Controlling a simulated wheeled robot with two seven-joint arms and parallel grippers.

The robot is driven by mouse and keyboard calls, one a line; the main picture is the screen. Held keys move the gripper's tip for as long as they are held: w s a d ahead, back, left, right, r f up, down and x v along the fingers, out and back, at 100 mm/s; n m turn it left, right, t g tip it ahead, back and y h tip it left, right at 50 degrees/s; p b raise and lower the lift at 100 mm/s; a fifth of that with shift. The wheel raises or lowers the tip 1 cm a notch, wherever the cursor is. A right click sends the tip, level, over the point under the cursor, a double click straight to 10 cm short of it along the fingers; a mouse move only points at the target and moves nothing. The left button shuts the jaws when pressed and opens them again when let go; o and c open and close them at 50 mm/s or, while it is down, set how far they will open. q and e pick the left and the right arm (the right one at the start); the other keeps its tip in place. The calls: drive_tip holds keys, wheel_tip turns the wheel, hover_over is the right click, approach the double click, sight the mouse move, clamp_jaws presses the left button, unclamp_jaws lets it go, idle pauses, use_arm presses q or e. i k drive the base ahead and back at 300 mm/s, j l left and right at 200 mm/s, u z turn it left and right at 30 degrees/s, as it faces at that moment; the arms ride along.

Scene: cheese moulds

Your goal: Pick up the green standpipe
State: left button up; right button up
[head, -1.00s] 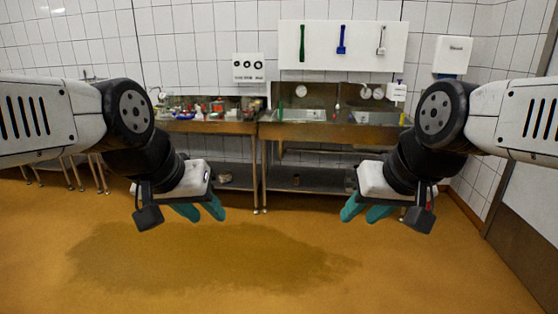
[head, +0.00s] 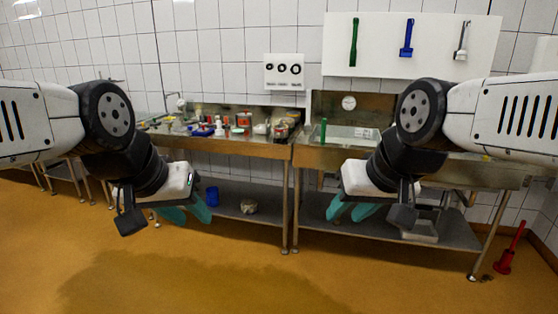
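The green standpipe (head: 323,131) is a short, thin green tube standing upright at the left part of the steel sink (head: 335,155) against the back wall. Its lower end is hard to make out. My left gripper (head: 190,219) has teal fingers spread apart with nothing between them, in front of the left bench and well short of the sink. My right gripper (head: 345,217) is also open and empty, in front of the sink unit, lower in the picture than the standpipe and apart from it.
A steel bench (head: 250,150) left of the sink holds several small items. A blue cup (head: 212,196) stands on its lower shelf. Green, blue and grey tools hang on a white wall board (head: 385,55). A red object (head: 510,250) stands at right. The floor ahead is clear but partly wet.

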sight(323, 128)
drive_tip(key=i+j+z, duration=0.2)
drive_tip(key=i, duration=0.15)
drive_tip(key=i+z, duration=0.2)
drive_tip(key=i, duration=0.2)
drive_tip(key=i+j+z, duration=0.35)
drive_tip(key=i+j, duration=0.15)
drive_tip(key=i+j+z, duration=0.1)
drive_tip(key=i+j, duration=0.2)
drive_tip(key=j, duration=0.15)
drive_tip(key=i+j+z, duration=0.15)
drive_tip(key=i+j, duration=0.15)
drive_tip(key=j, duration=0.15)
drive_tip(key=i+j+z, duration=0.15)
drive_tip(key=j, duration=0.3)
drive_tip(key=i+j+z, duration=0.15)
drive_tip(key=i+j, duration=0.2)
drive_tip(key=j, duration=0.15)
drive_tip(key=i+j+z, duration=0.1)
drive_tip(key=j, duration=0.4)
drive_tip(key=i+j+z, duration=0.15)
drive_tip(key=i+j, duration=0.15)
drive_tip(key=j, duration=0.25)
drive_tip(key=i+j+z, duration=0.15)
drive_tip(key=j, duration=0.4)
